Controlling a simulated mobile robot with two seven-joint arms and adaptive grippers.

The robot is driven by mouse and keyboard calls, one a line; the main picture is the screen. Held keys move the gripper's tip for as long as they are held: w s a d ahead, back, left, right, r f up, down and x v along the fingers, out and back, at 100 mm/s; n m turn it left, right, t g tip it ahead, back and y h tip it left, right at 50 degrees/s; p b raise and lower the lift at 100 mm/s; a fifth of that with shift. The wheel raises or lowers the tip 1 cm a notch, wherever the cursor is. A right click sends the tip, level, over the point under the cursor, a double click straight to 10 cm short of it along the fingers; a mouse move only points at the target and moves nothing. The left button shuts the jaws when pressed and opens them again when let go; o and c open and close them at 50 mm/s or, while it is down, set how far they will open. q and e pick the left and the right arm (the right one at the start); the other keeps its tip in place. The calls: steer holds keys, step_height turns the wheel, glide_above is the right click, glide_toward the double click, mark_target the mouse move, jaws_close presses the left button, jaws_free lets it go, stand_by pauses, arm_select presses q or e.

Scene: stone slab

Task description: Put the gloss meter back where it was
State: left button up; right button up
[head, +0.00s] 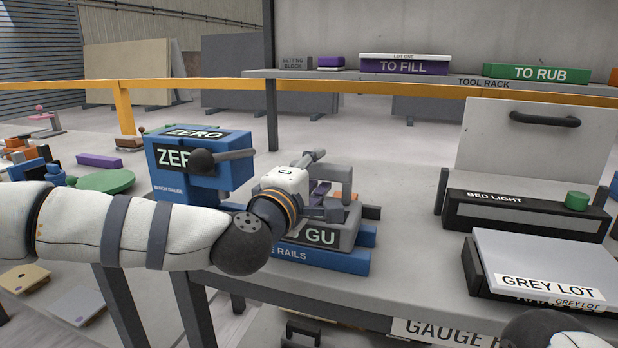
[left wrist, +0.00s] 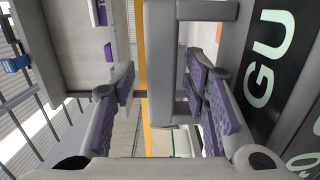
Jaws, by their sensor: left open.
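The gloss meter (head: 345,237) is a grey block with a dark "GU" label, and a grey bar handle (left wrist: 160,70) stands out from it. It sits on or against the blue rails block (head: 325,261) on the slab bench; the contact is partly hidden by my arm. My left gripper (head: 325,201) is at the meter's handle, jaws open. In the left wrist view the handle's bar lies between the two purple-padded fingers (left wrist: 160,95), with a gap on the left finger's side. I cannot tell whether the right-hand finger touches it. My right gripper is out of view.
A blue "ZERO" block (head: 228,178) stands close left of my left gripper. A black "BED LIGHT" box (head: 525,218) and the "GREY LOT" slab (head: 545,262) lie at right. A yellow rail (head: 400,89) and tool rack (head: 430,81) are behind. Bench behind the meter is clear.

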arm_select(q)
steer(key=v, duration=1.2)
steer(key=s+d+f+m+g, duration=0.1)
steer(key=s+f+m+g, duration=0.2)
steer(key=f, duration=0.6)
steer(key=s+d+f+m+g, duration=0.1)
steer(key=s+d+f+g, duration=0.3)
steer(key=f, duration=0.6)
steer(key=s+a+f+m+g+y, duration=0.1)
steer(key=s+a+f+m+g, duration=0.15)
steer(key=s+f, duration=0.55)
steer(key=s+a+f+m+g, duration=0.1)
steer(key=s+a+f+g, duration=0.2)
steer(key=s+f, duration=0.4)
steer(key=s+a+f+m+g+y, duration=0.35)
steer(key=s+a, duration=0.55)
steer(key=s, duration=0.5)
steer(key=s+a+f+m+g+y, duration=0.2)
steer(key=s+a+f+g, duration=0.25)
steer(key=s+a, duration=0.65)
steer(key=w+d+r+t+p, duration=0.1)
steer(key=w+r+t+p, duration=0.1)
steer(key=r+p, duration=0.3)
steer(key=shift+w+d+r, duration=0.3)
steer(key=shift+w+d, duration=0.1)
steer(key=shift+w, duration=0.25)
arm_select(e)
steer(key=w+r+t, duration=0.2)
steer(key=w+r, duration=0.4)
